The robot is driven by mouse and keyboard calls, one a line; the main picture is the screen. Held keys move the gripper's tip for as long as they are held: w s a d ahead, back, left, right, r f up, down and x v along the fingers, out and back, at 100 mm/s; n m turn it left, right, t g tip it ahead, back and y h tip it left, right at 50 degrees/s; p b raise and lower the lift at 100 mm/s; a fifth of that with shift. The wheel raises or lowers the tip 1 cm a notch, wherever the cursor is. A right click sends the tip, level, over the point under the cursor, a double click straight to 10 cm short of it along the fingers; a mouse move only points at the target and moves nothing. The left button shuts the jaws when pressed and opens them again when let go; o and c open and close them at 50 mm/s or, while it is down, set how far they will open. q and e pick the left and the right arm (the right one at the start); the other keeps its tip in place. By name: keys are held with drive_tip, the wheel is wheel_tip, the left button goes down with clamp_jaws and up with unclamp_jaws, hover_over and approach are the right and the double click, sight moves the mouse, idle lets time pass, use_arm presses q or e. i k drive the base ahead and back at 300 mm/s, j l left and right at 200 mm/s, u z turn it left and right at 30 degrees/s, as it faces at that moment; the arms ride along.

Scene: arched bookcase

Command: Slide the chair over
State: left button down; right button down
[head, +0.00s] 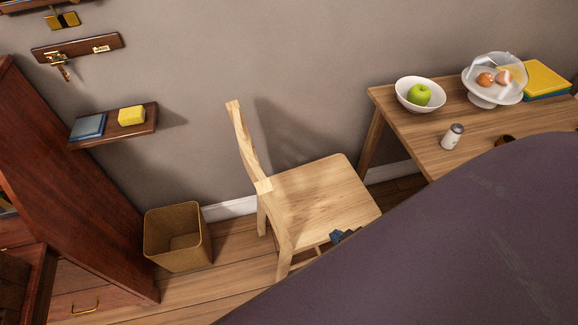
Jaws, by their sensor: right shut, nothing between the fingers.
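A light wooden chair (315,200) stands on the floor against the grey wall, left of the wooden table. Its backrest (243,145) is on the left and its seat extends right toward the table. My right gripper (342,236) shows as a small dark blue shape at the seat's near edge. It is shut and holds nothing. I cannot tell whether it touches the chair. The chair's lower right side is hidden behind a large dark shape in the foreground. My left gripper is not in view.
A wicker bin (178,238) stands left of the chair, beside a dark red-brown bookcase (75,180). The table (440,112) at right holds a white bowl (420,94) with a green apple, a cake stand (495,80) and a shaker (452,137). A little floor shows between bin and chair.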

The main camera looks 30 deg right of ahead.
sight(305, 204)
drive_tip(key=i+j+z, duration=0.1)
drive_tip(key=z, duration=0.3)
drive_tip(key=i+j+z, duration=0.1)
drive_tip(key=z, duration=0.3)
drive_tip(key=i+j+z, duration=0.15)
drive_tip(key=z, duration=0.25)
